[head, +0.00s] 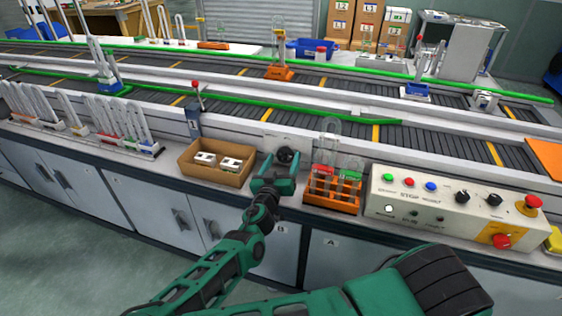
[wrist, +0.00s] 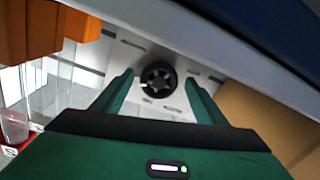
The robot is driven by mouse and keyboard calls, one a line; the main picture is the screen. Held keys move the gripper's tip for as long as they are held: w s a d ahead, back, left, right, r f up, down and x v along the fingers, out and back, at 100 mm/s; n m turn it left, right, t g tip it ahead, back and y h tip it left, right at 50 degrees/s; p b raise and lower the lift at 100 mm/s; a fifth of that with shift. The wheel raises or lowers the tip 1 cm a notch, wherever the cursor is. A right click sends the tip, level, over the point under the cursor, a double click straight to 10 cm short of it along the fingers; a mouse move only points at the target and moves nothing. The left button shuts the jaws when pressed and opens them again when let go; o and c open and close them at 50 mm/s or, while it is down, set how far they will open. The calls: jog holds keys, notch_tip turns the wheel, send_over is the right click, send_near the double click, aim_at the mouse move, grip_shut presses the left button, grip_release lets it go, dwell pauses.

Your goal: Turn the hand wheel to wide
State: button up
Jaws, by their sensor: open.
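The hand wheel (head: 286,155) is a small black spoked wheel on a pale plate at the conveyor's front side. In the wrist view the hand wheel (wrist: 158,79) shows between my fingertips, with a white mark at its left. Marks or lettering sit on the plate around it, too small to read. My gripper (head: 277,172) is open and empty, pointing at the wheel, with one finger on each side of it. Whether the fingers touch the wheel cannot be told.
A cardboard box (head: 217,163) with white pieces stands left of my gripper. An orange rack (head: 330,195) with tubes stands close on the right. A control panel (head: 450,205) with buttons and knobs is further right. Tube racks line the left counter.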

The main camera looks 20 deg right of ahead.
jog(key=shift+w, duration=0.1)
jog(key=c, duration=1)
jog(key=shift+a, duration=0.1)
jog(key=shift+c, duration=0.2)
jog(key=shift+n, duration=0.3)
